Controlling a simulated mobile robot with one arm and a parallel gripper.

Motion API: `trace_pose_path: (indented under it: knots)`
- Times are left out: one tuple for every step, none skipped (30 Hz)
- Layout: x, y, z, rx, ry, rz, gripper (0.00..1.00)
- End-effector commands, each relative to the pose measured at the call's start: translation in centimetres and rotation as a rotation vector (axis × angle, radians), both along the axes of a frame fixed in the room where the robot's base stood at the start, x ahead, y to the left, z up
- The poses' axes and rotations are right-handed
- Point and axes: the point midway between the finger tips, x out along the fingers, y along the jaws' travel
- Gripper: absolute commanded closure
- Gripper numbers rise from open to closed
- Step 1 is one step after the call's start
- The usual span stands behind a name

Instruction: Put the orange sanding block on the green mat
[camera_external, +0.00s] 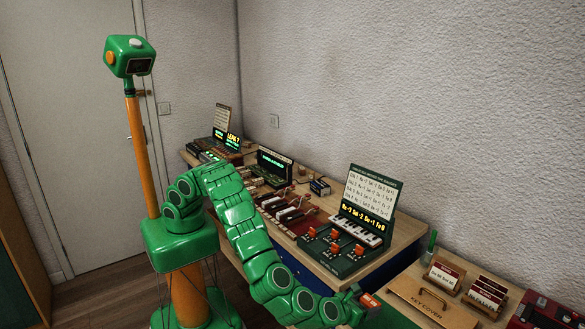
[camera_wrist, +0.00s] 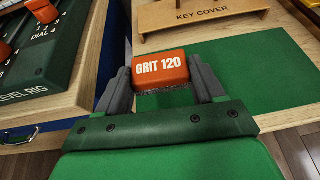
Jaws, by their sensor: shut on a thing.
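The orange sanding block (camera_wrist: 160,68), marked GRIT 120, is between the two fingers of my gripper (camera_wrist: 162,85) in the wrist view. The gripper is shut on it. The green mat (camera_wrist: 243,72) lies flat on a wooden surface. In the wrist view the block overlaps the mat's left edge, and I cannot tell its height above it. In the external view the block (camera_external: 370,301) shows small at my gripper (camera_external: 360,300), near the bottom. There the mat (camera_external: 392,318) is mostly hidden behind the gripper and cut by the frame's edge.
A wooden key cover (camera_wrist: 200,14) with a handle stands behind the mat. A dark green level rig (camera_wrist: 35,50) with orange knobs is to the left on another bench. Card holders (camera_external: 484,294) and a dark red device (camera_external: 543,310) stand to the right in the external view.

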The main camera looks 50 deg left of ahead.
Motion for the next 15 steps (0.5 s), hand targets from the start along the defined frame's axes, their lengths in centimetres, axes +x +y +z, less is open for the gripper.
trace_pose_path:
  knots:
    - [0.0, -0.3, -0.6, 0.0, 0.003, 0.0, 0.65]
    - [0.1, -0.5, -0.8, 0.0, 0.003, -0.001, 0.65]
    - [0.2, -0.7, -1.0, 0.0, 0.002, -0.001, 0.65]
    - [0.3, -0.9, -1.2, 0.0, 0.001, -0.001, 0.65]
    - [0.4, -1.0, -1.4, 0.0, 0.001, 0.001, 0.65]
    - [0.5, -1.2, -1.7, 0.001, 0.001, 0.002, 0.65]
    - [0.6, -1.3, -1.9, 0.001, 0.0, 0.003, 0.65]
    - [0.7, -1.5, -2.2, 0.002, 0.001, 0.001, 0.65]
    - [0.7, -1.7, -2.5, 0.003, 0.002, 0.001, 0.65]
    - [0.7, -1.8, -2.7, 0.002, 0.002, 0.001, 0.65]
    - [0.8, -2.0, -2.8, 0.001, 0.002, 0.001, 0.65]
    - [0.8, -2.1, -2.9, 0.0, 0.001, 0.0, 0.65]
    - [0.9, -2.2, -3.0, 0.0, 0.001, -0.001, 0.65]
    - [0.9, -2.3, -3.0, -0.001, 0.001, -0.001, 0.65]
    - [0.9, -2.4, -3.1, -0.001, 0.001, -0.001, 0.65]
